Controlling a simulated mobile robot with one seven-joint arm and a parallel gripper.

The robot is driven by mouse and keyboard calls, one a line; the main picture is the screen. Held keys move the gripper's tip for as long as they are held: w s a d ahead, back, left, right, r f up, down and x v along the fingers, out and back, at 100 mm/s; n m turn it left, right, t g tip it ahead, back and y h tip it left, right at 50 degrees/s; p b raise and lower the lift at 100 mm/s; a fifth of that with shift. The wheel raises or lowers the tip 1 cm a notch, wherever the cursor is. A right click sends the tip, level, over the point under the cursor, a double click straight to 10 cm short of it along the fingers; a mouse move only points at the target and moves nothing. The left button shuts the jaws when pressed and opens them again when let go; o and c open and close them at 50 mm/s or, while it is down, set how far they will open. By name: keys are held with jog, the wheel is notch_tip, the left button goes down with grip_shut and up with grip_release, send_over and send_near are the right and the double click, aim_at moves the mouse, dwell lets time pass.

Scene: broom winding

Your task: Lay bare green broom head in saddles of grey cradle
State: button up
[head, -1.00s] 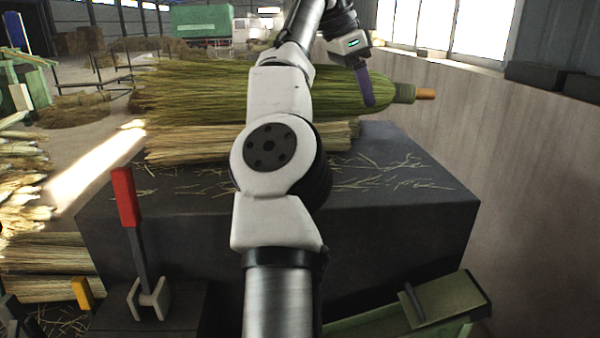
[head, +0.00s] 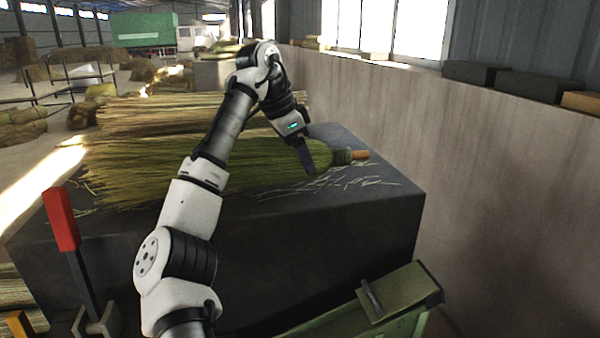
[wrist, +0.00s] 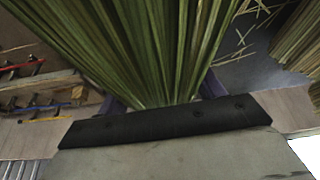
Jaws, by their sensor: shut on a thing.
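The green broom head (head: 240,168) is a long sheaf of green bristles with an orange-brown stub (head: 361,155) at its right end. My gripper (head: 309,170) is shut on it near its bound right end. In the wrist view the bristles (wrist: 150,45) fan away between purple fingers, one at the left (wrist: 112,106) and one at the right (wrist: 212,86). The broom head lies roughly level over the dark block (head: 330,230); I cannot tell whether it touches the top. I cannot make out the grey cradle in these views.
Pale straw bundles (head: 150,112) lie behind the broom head. A red-handled lever (head: 62,220) stands at front left, and a green frame (head: 400,295) at front right. A wall (head: 490,170) runs along the right. In the wrist view a wooden rack with tools (wrist: 45,90) shows at left.

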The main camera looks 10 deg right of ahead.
aim_at(300, 173)
jog(key=shift+f, duration=2.1)
jog(key=o, duration=1.2)
jog(key=shift+f, duration=0.1)
